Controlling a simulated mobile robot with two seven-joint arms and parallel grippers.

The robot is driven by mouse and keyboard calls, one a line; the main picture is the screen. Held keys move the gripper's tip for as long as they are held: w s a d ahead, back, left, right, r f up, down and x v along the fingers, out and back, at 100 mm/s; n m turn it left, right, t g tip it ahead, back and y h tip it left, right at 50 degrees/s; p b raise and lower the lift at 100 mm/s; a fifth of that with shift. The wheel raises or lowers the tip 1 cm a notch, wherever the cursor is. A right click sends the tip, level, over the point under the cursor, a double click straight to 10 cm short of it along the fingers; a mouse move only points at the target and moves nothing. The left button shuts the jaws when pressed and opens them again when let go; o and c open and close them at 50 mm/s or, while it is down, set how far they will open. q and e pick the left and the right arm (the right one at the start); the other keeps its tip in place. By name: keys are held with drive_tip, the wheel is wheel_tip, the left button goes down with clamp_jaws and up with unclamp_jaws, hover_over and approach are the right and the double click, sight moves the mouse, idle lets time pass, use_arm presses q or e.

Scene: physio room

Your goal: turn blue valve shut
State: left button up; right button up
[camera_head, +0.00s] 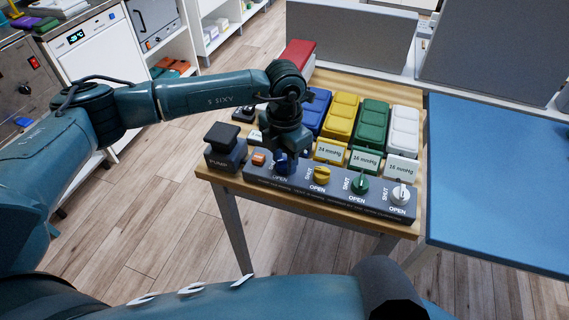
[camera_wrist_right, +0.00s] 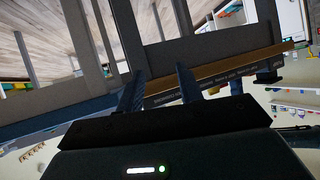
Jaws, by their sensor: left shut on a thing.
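The blue valve (camera_head: 281,166) is the leftmost of the row on the dark valve panel (camera_head: 330,195). My left gripper (camera_head: 286,152) points down over it and is shut on it. The gripper hides most of the valve, so its handle direction cannot be told. An OPEN label shows just below it. My right gripper (camera_wrist_right: 158,88) shows in the right wrist view with its two fingers apart and nothing between them.
The yellow valve (camera_head: 321,175), green valve (camera_head: 359,184) and white valve (camera_head: 400,194) stand to the right. Coloured pads (camera_head: 371,124) lie behind. A PUMP block (camera_head: 225,150) is at the left, a blue couch (camera_head: 500,180) at the right.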

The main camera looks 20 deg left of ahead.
sight(285, 159)
use_arm(q)
drive_tip(key=m+b, duration=0.3)
drive_tip(key=m, duration=0.1)
drive_tip(key=shift+w+f, duration=0.1)
drive_tip(key=shift+f, duration=0.05)
drive_tip(key=shift+m+b, duration=0.8)
drive_tip(key=shift+m, duration=0.4)
drive_tip(key=shift+m+b, duration=0.3)
drive_tip(key=shift+m, duration=0.2)
use_arm(e)
wheel_tip(285, 159, down, 3)
drive_tip(key=shift+r+m+t, duration=0.2)
drive_tip(key=shift+m+t, duration=0.2)
drive_tip(key=shift+m, duration=0.2)
use_arm(q)
drive_tip(key=shift+r, duration=0.2)
use_arm(e)
drive_tip(key=shift+d+r, duration=0.15)
use_arm(q)
drive_tip(key=o, duration=1)
drive_tip(key=shift+c, duration=0.2)
wheel_tip(285, 159, up, 13)
